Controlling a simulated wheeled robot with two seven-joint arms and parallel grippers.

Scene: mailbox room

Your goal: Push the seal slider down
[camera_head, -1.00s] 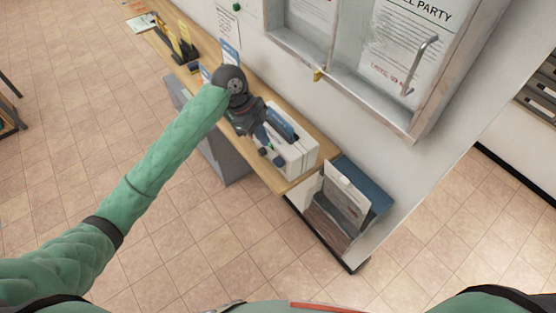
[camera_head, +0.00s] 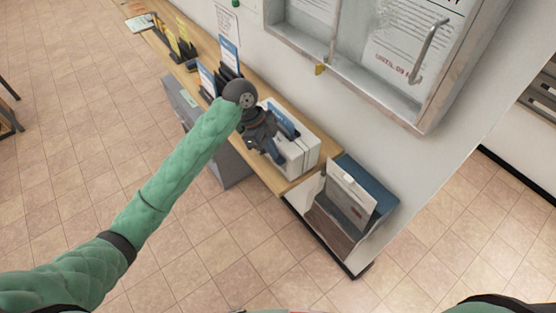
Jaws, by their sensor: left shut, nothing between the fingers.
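A white box-shaped machine (camera_head: 303,153) with a blue part (camera_head: 279,118) on top stands near the right end of the wooden counter. It appears to be the sealing device, but I cannot make out the slider itself. My left gripper (camera_head: 276,157) is shut and empty, pointing down at the left front side of the machine. It overlaps that side in the picture, and I cannot tell whether it touches. The gripper and wrist hide part of the machine's left side. My right gripper is out of view.
A wall-mounted notice case (camera_head: 375,60) hangs above the counter (camera_head: 262,172). Blue-and-white card stands (camera_head: 229,55) are beyond my wrist. A blue-topped holder with a leaflet (camera_head: 350,195) sits past the counter's right end. The tiled floor in front is open.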

